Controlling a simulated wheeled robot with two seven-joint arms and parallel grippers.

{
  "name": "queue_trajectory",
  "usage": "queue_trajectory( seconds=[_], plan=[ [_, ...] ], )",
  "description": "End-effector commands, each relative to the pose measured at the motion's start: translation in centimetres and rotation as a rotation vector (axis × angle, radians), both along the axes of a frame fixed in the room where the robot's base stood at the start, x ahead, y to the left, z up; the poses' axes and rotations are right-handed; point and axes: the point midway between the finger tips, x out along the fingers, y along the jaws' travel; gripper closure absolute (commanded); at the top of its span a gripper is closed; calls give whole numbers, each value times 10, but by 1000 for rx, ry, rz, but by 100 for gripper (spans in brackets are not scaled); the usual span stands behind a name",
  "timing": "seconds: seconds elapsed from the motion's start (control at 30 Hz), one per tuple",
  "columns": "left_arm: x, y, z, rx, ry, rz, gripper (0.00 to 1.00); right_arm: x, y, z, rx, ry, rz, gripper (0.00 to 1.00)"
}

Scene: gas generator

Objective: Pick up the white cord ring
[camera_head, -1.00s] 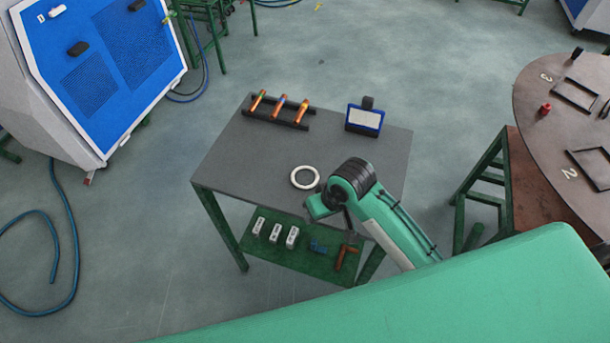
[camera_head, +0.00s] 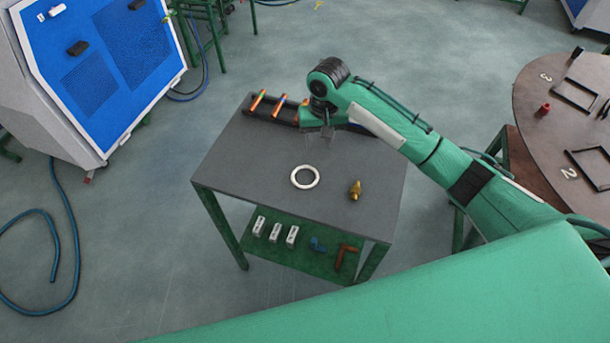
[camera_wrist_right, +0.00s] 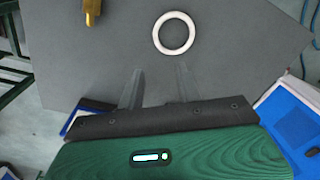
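The white cord ring (camera_head: 305,177) lies flat on the grey tabletop (camera_head: 250,165), near the middle. It also shows in the right wrist view (camera_wrist_right: 174,33), beyond my fingertips. My right gripper (camera_head: 319,140) is above the table, toward its back from the ring and apart from it. In the right wrist view its two fingers (camera_wrist_right: 158,84) stand apart with nothing between them. My left gripper is in neither view.
A brass fitting (camera_head: 355,190) stands on the table right of the ring. A dark rack with orange-tipped tubes (camera_head: 258,101) is at the back. White blocks (camera_head: 275,232) stand on the green lower shelf (camera_head: 262,250). A round table (camera_head: 535,90) is at right.

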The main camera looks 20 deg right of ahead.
Motion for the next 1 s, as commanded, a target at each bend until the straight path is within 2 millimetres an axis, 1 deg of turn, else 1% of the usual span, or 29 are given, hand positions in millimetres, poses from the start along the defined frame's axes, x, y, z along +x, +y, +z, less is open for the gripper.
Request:
queue_trajectory(
  seconds=[0.03,0.1,0.2,0.3,0.43,0.53,0.67,0.7,0.8,0.9,1.0],
  plan=[
    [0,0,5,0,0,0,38,-2,1,-10,-1,6,0,65],
    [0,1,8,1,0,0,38,-1,2,-24,-2,5,-1,65],
    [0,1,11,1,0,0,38,-1,3,-43,0,4,0,65],
    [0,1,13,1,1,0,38,-1,4,-55,0,2,1,65],
    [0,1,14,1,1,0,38,-1,4,-63,1,-1,2,65],
    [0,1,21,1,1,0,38,-3,4,-71,-1,3,1,65],
    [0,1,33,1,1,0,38,-6,4,-89,0,3,1,65],
    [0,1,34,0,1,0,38,-7,5,-96,-1,3,2,65],
    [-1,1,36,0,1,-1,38,-6,5,-109,-1,1,2,65],
    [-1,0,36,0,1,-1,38,-6,6,-115,0,-1,3,65],
    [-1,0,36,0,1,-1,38,-6,5,-116,0,-1,3,65]
  ],
)
